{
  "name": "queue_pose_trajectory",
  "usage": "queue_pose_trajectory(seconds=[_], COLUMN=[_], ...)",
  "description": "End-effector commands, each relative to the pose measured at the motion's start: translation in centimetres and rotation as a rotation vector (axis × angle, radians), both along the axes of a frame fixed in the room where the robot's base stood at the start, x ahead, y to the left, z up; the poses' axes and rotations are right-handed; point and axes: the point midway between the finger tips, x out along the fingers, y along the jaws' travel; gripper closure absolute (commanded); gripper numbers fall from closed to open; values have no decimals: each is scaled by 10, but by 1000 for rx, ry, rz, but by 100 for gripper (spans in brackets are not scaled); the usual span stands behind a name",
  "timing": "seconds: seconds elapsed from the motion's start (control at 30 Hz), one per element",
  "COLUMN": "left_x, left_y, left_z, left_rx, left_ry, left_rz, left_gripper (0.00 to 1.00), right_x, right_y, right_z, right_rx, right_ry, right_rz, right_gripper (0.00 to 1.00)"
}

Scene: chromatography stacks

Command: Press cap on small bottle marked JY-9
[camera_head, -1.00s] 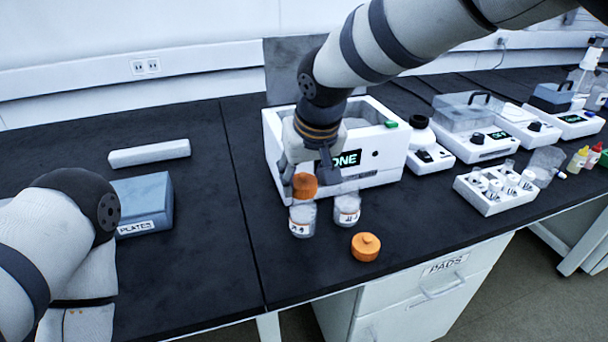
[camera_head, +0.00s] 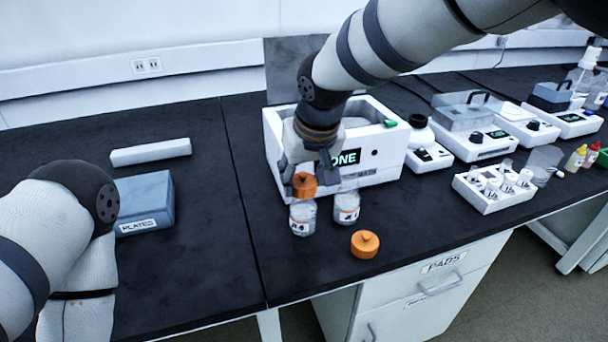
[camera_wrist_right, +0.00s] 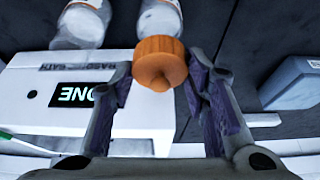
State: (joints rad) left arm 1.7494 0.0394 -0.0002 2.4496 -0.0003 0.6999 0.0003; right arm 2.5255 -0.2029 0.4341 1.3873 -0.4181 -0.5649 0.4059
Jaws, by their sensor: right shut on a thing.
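My right gripper (camera_head: 305,176) is shut on an orange cap (camera_head: 304,187), held knob towards the wrist. In the right wrist view the cap (camera_wrist_right: 160,62) sits between the two fingers (camera_wrist_right: 158,88). Directly below the cap stands a small clear bottle (camera_head: 302,219), upright with a label too small to read. The cap hides its mouth, so I cannot tell whether the cap is seated or just above it. A second similar clear bottle (camera_head: 346,209) stands just to the right. My left arm shows at the left, but its gripper is out of view.
Another orange cap (camera_head: 365,245) lies on the black bench near the front edge. A white bath (camera_head: 385,165) stands close behind the bottles. A white vial rack (camera_head: 490,205) is to the right, and a blue plates box (camera_head: 145,203) to the left. The bench between is clear.

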Motion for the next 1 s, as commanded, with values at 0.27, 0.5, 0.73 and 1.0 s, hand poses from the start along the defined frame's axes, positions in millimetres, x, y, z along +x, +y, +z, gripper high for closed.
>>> queue_pose_trajectory(seconds=[0.27, 0.5, 0.73, 1.0], left_x=[0, 0, 0, 0], left_y=[0, 0, 0, 0], left_z=[0, 0, 0, 0], left_rx=[0, 0, 0, 0], left_ry=[1, 1, 1, 1], left_rz=[0, 0, 0, 0], left_gripper=[47, 47, 47, 47], right_x=[0, 0, 0, 0], right_y=[0, 0, 0, 0], right_z=[-1, -1, -1, 0], right_rx=[0, 0, 0, 0], right_ry=[1, 1, 1, 1], right_rz=[0, -1, -1, -1], right_gripper=[75, 35, 15, 15])
